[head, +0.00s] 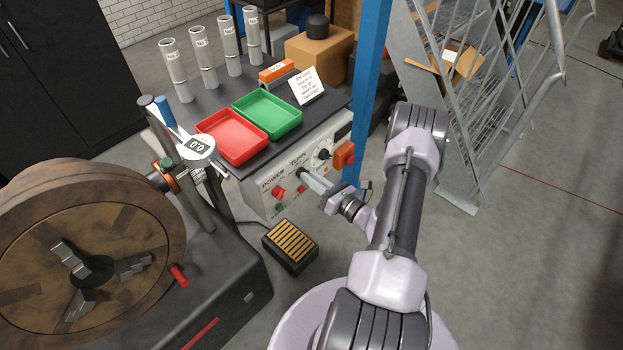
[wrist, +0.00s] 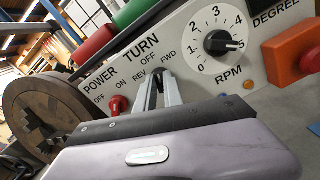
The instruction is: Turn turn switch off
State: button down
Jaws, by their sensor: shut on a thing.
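The turn switch (wrist: 157,74) is a small dark knob on the pale control panel (wrist: 190,75), under the label TURN, with REV, OFF and FWD printed around it. My gripper (wrist: 160,88) reaches to it and is shut on it in the wrist view. In the head view my gripper (head: 305,175) meets the panel front just below the TURN label. The fingers hide most of the knob, so I cannot tell which mark it points to.
A red power switch (wrist: 118,104) is left of the turn switch. A black RPM dial (wrist: 220,43) and an orange box (wrist: 293,52) are to its right. Red (head: 232,151) and green (head: 267,130) trays lie above the panel. A foot pedal (head: 290,247) stands on the floor.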

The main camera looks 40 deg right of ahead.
jog(key=shift+a+n+b, duration=0.1)
jog(key=shift+n+b, duration=0.35)
jog(key=shift+n, duration=1.45)
jog(key=c, duration=1.5)
grip_release()
jog(key=shift+o, duration=0.2)
jog(key=shift+s, duration=0.1)
jog(key=s+d+p, duration=0.1)
jog(key=s+p, duration=0.2)
jog(key=s, duration=1.4)
jog(key=shift+s+d, duration=0.15)
